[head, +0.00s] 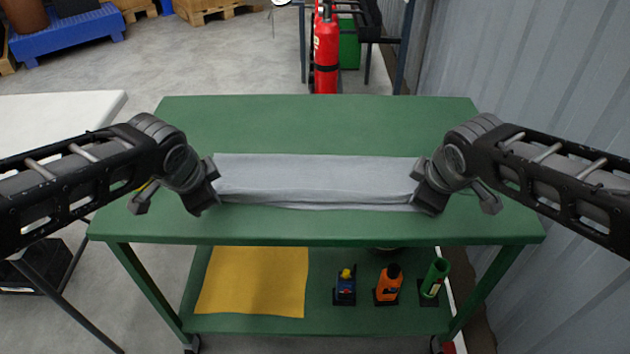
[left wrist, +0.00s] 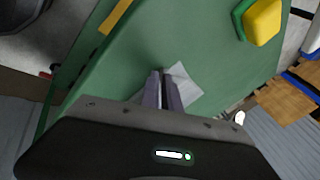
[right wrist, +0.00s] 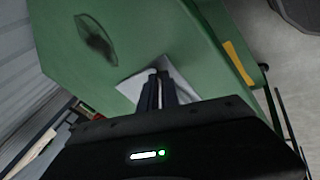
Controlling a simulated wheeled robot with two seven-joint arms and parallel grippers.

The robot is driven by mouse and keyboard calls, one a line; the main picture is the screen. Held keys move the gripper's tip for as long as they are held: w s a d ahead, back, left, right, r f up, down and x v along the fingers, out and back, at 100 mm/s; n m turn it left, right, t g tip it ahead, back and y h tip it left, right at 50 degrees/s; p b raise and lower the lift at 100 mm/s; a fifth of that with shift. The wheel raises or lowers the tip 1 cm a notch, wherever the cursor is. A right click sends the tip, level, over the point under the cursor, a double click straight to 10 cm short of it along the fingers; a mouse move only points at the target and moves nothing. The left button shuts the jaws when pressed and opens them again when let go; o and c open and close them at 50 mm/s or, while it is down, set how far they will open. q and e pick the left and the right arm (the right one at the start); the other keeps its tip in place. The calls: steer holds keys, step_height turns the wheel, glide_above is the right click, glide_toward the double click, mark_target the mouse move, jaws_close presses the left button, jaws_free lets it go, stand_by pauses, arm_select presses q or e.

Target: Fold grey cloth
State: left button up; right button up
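The grey cloth (head: 315,180) lies as a long, narrow band across the middle of the green table (head: 310,118), with a thin under-layer showing along its front edge. My left gripper (head: 212,190) is at its left end and my right gripper (head: 424,190) at its right end. In the left wrist view the fingers (left wrist: 161,75) are close together, with pale cloth (left wrist: 186,84) on both sides of them. In the right wrist view the fingers (right wrist: 158,75) are also close together over the cloth (right wrist: 130,87). The fingertips hide the cloth's ends.
A yellow item (left wrist: 263,22) in a green holder sits on the table by my left arm. A red extinguisher (head: 326,50) stands behind; a corrugated wall (head: 535,70) is at right.

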arm_select(q)
steer(key=o, duration=0.7)
arm_select(e)
steer(key=o, duration=0.7)
arm_select(q)
steer(key=shift+s+r, duration=0.1)
steer(key=shift+r, duration=0.2)
arm_select(e)
steer(key=shift+s+r, duration=0.15)
steer(key=shift+r, duration=0.1)
arm_select(q)
steer(key=s+v, duration=0.1)
steer(key=v, duration=0.9)
steer(key=shift+f, duration=0.15)
arm_select(e)
steer(key=v, duration=1)
steer(key=shift+s+f, duration=0.1)
steer(key=shift+s, duration=0.4)
arm_select(q)
steer(key=shift+c, duration=0.6)
arm_select(e)
steer(key=shift+c, duration=0.5)
